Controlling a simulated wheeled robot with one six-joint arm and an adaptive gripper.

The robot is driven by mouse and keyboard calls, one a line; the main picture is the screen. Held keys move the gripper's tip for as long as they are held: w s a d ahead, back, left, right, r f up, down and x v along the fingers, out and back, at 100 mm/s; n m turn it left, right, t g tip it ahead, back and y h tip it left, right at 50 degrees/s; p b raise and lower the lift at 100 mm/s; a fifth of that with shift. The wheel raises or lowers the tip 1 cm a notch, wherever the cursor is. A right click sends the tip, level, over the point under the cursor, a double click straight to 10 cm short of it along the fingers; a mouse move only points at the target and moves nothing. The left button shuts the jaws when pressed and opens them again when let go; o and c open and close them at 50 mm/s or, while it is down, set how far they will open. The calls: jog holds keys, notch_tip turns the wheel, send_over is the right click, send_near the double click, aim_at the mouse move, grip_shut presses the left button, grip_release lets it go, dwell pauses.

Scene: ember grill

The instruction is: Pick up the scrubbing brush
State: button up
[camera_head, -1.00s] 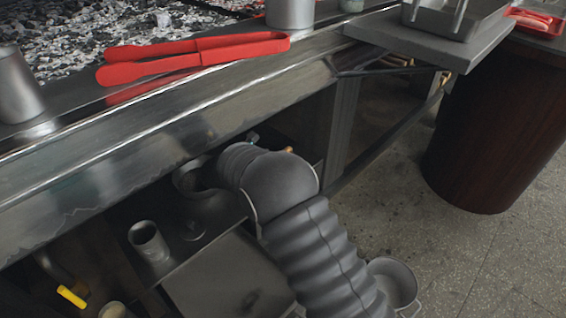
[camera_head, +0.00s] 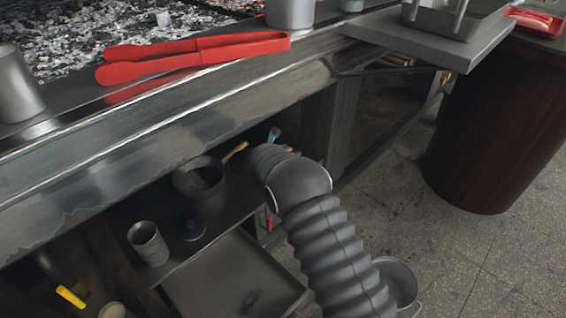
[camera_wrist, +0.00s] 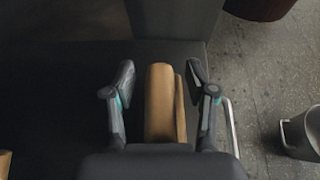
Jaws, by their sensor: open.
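A tan wooden piece, which looks like the scrubbing brush (camera_wrist: 163,108), lies on a dark shelf in the wrist view. A narrower tan strip runs along its right side. My gripper (camera_wrist: 161,77) is open, with one finger on each side of the brush and visible gaps between. Whether the brush has bristles underneath is hidden, and my gripper's palm covers its near end. In the head view my arm hides the gripper and the brush inside the grill's lower opening.
On the shelf stand a dark pot (camera_head: 203,184) and a metal cup (camera_head: 149,243). A tan handle (camera_head: 236,152) is beside my arm. The grill edge (camera_head: 170,115) overhangs the opening, with red tongs (camera_head: 190,58) above. A metal bucket (camera_head: 398,281) stands on the floor.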

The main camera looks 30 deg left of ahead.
grip_shut()
jog(key=shift+r, duration=0.15)
